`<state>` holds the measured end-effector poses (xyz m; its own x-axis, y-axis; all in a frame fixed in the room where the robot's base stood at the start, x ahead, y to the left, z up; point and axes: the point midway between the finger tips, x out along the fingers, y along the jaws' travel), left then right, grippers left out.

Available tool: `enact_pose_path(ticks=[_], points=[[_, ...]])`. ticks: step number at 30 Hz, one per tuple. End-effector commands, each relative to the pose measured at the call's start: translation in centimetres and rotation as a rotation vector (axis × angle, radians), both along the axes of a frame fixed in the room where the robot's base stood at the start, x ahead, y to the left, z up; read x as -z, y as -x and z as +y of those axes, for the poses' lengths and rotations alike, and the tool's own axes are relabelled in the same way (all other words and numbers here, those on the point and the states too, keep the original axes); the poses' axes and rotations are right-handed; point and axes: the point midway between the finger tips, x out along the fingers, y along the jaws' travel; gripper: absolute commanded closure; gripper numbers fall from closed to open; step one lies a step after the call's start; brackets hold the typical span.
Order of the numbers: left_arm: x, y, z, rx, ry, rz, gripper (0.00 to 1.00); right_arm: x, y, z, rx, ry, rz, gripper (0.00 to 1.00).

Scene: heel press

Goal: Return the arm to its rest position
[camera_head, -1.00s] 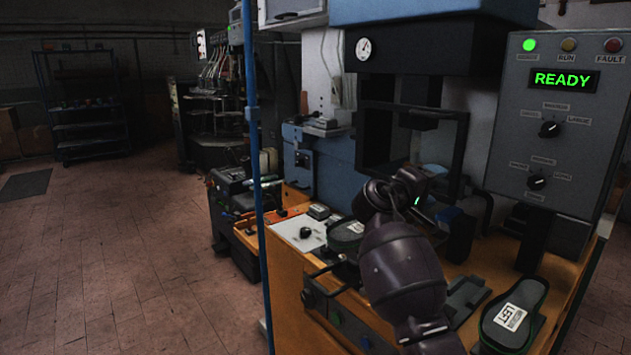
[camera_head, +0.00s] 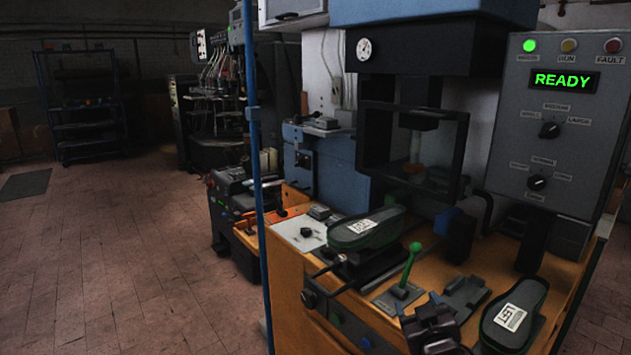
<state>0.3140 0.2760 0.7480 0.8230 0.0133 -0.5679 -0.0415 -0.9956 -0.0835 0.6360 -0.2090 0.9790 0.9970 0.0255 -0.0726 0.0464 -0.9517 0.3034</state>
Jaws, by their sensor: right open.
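My right gripper (camera_head: 430,312) is low in the view, at the front edge of the bench. It is open, with nothing seen between its fingers. It is apart from the green-knobbed lever (camera_head: 410,262) behind it. The heel press (camera_head: 372,135) stands behind, with a dark labelled shoe piece (camera_head: 380,232) lying on the support in front of it. A second dark piece with a white label (camera_head: 527,294) lies at the right of the bench. My left gripper is not in view.
The control panel (camera_head: 555,205) shows READY with a green lamp lit. A dark cradle (camera_head: 462,296) sits between my gripper and the right-hand piece. A blue post (camera_head: 256,200) stands at the bench's left. The floor (camera_head: 130,260) at left is clear.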

Motion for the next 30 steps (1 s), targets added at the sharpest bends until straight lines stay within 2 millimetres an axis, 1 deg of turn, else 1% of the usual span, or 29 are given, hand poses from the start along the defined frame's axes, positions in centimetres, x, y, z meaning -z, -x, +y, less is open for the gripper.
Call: enact_pose_path(ticks=[1, 5, 10, 14, 15, 21, 24, 25, 27, 30], points=[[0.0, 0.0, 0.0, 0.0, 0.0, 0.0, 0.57, 1.7, 1.8, -0.5, -0.008, -0.031, 0.019, 0.34], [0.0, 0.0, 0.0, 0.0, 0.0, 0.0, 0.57, 5.5, 6.1, -1.4, -0.02, -0.11, 0.065, 0.34], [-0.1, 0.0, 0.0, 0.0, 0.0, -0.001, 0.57, 10.2, 12.2, -2.6, -0.014, -0.181, 0.154, 0.34], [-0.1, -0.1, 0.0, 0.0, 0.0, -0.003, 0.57, 14.0, 17.4, -3.7, 0.01, -0.206, 0.248, 0.34], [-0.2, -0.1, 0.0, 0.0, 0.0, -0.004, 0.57, 15.1, 19.0, -4.0, 0.019, -0.207, 0.279, 0.34], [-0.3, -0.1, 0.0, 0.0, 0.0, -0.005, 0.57, 20.2, 26.9, -5.6, 0.07, -0.2, 0.431, 0.34], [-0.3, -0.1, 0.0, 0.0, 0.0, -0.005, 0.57, 21.8, 29.7, -6.2, 0.091, -0.197, 0.484, 0.34], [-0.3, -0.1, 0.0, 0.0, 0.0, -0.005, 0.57, 22.1, 30.4, -6.4, 0.095, -0.196, 0.495, 0.34], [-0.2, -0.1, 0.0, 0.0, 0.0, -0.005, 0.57, 22.6, 31.4, -6.5, 0.104, -0.196, 0.515, 0.34], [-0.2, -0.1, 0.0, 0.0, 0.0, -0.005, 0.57, 22.9, 32.1, -6.7, 0.109, -0.196, 0.527, 0.34]])
